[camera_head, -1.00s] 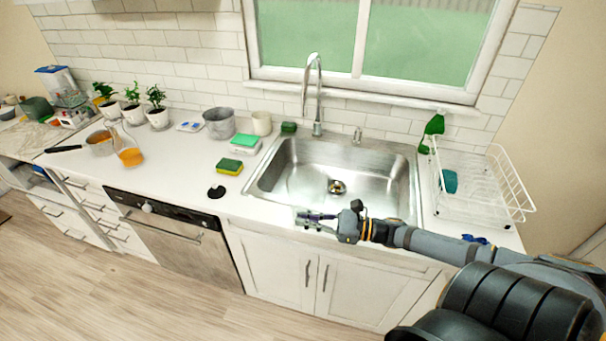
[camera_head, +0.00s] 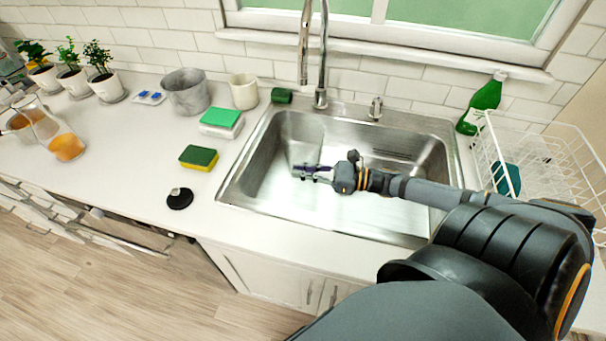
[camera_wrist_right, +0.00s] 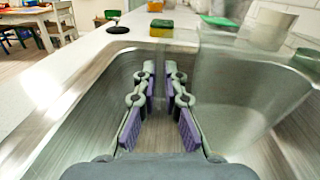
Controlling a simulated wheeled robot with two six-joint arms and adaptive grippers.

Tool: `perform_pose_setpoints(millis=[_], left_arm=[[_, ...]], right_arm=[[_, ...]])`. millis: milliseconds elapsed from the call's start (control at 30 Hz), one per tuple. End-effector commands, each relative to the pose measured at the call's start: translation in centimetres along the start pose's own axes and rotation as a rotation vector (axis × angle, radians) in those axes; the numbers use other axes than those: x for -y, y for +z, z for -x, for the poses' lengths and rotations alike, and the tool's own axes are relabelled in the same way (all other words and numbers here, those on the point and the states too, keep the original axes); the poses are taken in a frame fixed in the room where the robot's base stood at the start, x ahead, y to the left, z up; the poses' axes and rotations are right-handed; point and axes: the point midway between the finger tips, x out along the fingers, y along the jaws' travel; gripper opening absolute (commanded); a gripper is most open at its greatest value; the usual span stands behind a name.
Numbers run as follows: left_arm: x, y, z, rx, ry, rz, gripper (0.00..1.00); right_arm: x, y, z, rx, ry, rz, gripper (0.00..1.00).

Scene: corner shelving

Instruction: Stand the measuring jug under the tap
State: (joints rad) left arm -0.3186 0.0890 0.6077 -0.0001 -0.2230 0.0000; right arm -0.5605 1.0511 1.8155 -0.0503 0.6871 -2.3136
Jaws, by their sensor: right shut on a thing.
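The measuring jug is clear and hard to make out. It shows as a faint see-through shape (camera_head: 306,150) in the sink, below the tap (camera_head: 304,70) in the head view. My right gripper (camera_head: 308,172) is shut on it at its near side. In the right wrist view the clear jug (camera_wrist_right: 245,85) blurs what lies behind it, to the right of my gripper's purple pads (camera_wrist_right: 161,100). Where the pads meet it is unclear. I cannot tell whether its base touches the sink floor. My left gripper is not in view.
The steel sink (camera_head: 238,197) surrounds my gripper. A green bottle (camera_head: 482,104) and a white dish rack (camera_head: 535,150) stand to the right. A sponge (camera_head: 199,158), pot (camera_head: 186,92) and glass vessel of orange liquid (camera_head: 66,147) stand on the left counter.

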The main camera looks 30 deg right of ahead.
Motion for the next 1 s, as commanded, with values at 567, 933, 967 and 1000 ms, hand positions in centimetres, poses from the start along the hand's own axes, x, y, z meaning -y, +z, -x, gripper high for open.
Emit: perform_pose_setpoints(millis=[567,933,967,1000], left_arm=[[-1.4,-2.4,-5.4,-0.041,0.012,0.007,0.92],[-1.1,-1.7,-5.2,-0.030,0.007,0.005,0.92],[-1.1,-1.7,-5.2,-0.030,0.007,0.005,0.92],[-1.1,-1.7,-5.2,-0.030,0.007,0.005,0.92]], right_arm=[[-0.2,-7.0,-0.1,0.002,-0.001,0.000,0.00],[-0.3,-7.0,0.0,-0.001,0.001,0.000,0.12],[-0.3,-7.0,0.0,-0.001,0.001,0.000,0.16],[-0.3,-7.0,0.0,-0.001,0.001,0.000,0.21]])
